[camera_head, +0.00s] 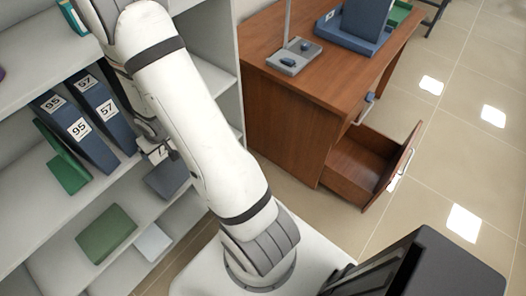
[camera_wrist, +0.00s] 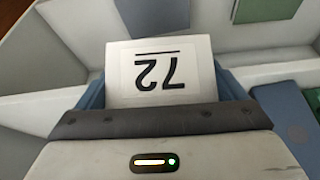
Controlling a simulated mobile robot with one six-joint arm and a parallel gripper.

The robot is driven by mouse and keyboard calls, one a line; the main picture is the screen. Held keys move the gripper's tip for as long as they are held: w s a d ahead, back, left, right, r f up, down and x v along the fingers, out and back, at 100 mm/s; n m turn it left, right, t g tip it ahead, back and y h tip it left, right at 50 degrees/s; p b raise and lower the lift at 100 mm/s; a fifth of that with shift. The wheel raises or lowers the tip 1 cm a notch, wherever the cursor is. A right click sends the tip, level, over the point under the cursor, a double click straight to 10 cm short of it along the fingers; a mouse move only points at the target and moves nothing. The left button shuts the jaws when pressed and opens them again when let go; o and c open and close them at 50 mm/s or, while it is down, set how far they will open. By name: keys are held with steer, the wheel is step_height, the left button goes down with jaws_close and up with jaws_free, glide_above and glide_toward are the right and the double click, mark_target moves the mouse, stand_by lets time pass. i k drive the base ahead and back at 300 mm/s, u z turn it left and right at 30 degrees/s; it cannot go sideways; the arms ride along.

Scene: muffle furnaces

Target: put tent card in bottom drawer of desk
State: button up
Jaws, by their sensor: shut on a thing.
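The white tent card (camera_wrist: 159,99), marked 72 and upside down in the wrist view, is between the blue fingers of my gripper (camera_wrist: 162,88), which is shut on it. In the head view my gripper (camera_head: 156,148) is at the shelf front, partly hidden by my arm, and a small pale part of the card shows there. The wooden desk (camera_head: 278,125) stands to the right of the shelf. Its bottom drawer (camera_head: 365,172) is pulled open, and the part of its inside that shows looks empty.
The shelf (camera_head: 190,60) holds blue binders (camera_head: 83,115) and green (camera_head: 106,234) and blue boxes or books. On the desk top are a grey stand (camera_head: 294,58) and a blue tray (camera_head: 345,35). Open tiled floor (camera_head: 450,150) lies right of the desk.

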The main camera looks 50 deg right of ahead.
mark_target(358, 171)
steer(key=z, duration=0.65)
steer(key=i, duration=0.2)
steer(key=z, duration=2.25)
steer(key=k, duration=0.55)
steer(key=z, duration=0.3)
steer(key=i, duration=1.6)
steer(key=u, duration=0.3)
